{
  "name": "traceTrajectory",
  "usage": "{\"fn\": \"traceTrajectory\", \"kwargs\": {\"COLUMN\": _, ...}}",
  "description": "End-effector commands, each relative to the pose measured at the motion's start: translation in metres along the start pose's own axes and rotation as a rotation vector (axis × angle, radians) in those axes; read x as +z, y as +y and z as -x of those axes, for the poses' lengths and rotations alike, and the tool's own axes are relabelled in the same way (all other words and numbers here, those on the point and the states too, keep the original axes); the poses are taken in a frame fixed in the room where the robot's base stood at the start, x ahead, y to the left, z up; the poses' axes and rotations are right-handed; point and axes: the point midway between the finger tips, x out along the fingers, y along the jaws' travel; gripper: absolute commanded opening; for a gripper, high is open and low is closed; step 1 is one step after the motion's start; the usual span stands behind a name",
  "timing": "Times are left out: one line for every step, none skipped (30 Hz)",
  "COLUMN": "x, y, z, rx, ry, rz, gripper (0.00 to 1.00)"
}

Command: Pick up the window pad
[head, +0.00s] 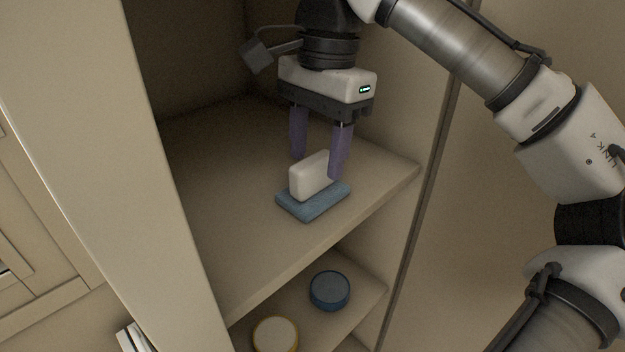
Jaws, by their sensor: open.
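A pad with a blue base (314,203) and a white upright block (309,176) on top sits on the upper shelf, near its front edge; it looks like the window pad. My gripper (320,168) points down above it, with two purple fingers apart. The right finger overlaps the right end of the white block in the picture. The left finger is behind and to the left of the block. I cannot tell whether either finger touches it.
The upper shelf (225,240) is otherwise bare where it shows. A cabinet side panel (150,150) stands at the left and another wall closes the right. On the lower shelf are a blue round canister (330,291) and a yellow-rimmed canister (275,335).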

Motion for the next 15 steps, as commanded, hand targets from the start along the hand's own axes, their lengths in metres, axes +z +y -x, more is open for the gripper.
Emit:
{"fn": "traceTrajectory", "kwargs": {"x": 0.000, "y": -0.002, "z": -0.005, "rx": 0.001, "ry": -0.005, "rz": 0.005, "gripper": 0.51}}
{"fn": "traceTrajectory", "kwargs": {"x": 0.000, "y": -0.003, "z": -0.009, "rx": 0.001, "ry": -0.004, "rz": 0.005, "gripper": 0.51}}
{"fn": "traceTrajectory", "kwargs": {"x": 0.000, "y": -0.004, "z": -0.013, "rx": 0.000, "ry": -0.005, "rz": 0.005, "gripper": 0.51}}
{"fn": "traceTrajectory", "kwargs": {"x": -0.001, "y": -0.003, "z": -0.017, "rx": 0.002, "ry": -0.003, "rz": 0.003, "gripper": 0.51}}
{"fn": "traceTrajectory", "kwargs": {"x": -0.001, "y": -0.003, "z": -0.021, "rx": 0.002, "ry": -0.002, "rz": 0.000, "gripper": 0.51}}
{"fn": "traceTrajectory", "kwargs": {"x": -0.001, "y": -0.003, "z": -0.026, "rx": 0.002, "ry": -0.001, "rz": 0.000, "gripper": 0.51}}
{"fn": "traceTrajectory", "kwargs": {"x": -0.001, "y": -0.003, "z": -0.029, "rx": 0.001, "ry": -0.001, "rz": -0.001, "gripper": 0.51}}
{"fn": "traceTrajectory", "kwargs": {"x": -0.001, "y": -0.003, "z": -0.031, "rx": 0.000, "ry": -0.001, "rz": -0.001, "gripper": 0.51}}
{"fn": "traceTrajectory", "kwargs": {"x": -0.001, "y": -0.003, "z": -0.034, "rx": 0.001, "ry": -0.001, "rz": -0.001, "gripper": 0.51}}
{"fn": "traceTrajectory", "kwargs": {"x": -0.001, "y": -0.003, "z": -0.035, "rx": 0.001, "ry": -0.001, "rz": -0.001, "gripper": 0.51}}
{"fn": "traceTrajectory", "kwargs": {"x": -0.001, "y": -0.003, "z": -0.035, "rx": 0.001, "ry": -0.001, "rz": -0.001, "gripper": 0.51}}
{"fn": "traceTrajectory", "kwargs": {"x": -0.001, "y": -0.003, "z": -0.036, "rx": 0.001, "ry": -0.001, "rz": -0.001, "gripper": 0.51}}
{"fn": "traceTrajectory", "kwargs": {"x": -0.001, "y": -0.003, "z": -0.036, "rx": 0.001, "ry": -0.001, "rz": -0.001, "gripper": 0.51}}
{"fn": "traceTrajectory", "kwargs": {"x": -0.001, "y": -0.003, "z": -0.036, "rx": 0.001, "ry": -0.001, "rz": -0.001, "gripper": 0.51}}
{"fn": "traceTrajectory", "kwargs": {"x": -0.001, "y": -0.003, "z": -0.036, "rx": 0.001, "ry": -0.001, "rz": -0.001, "gripper": 0.51}}
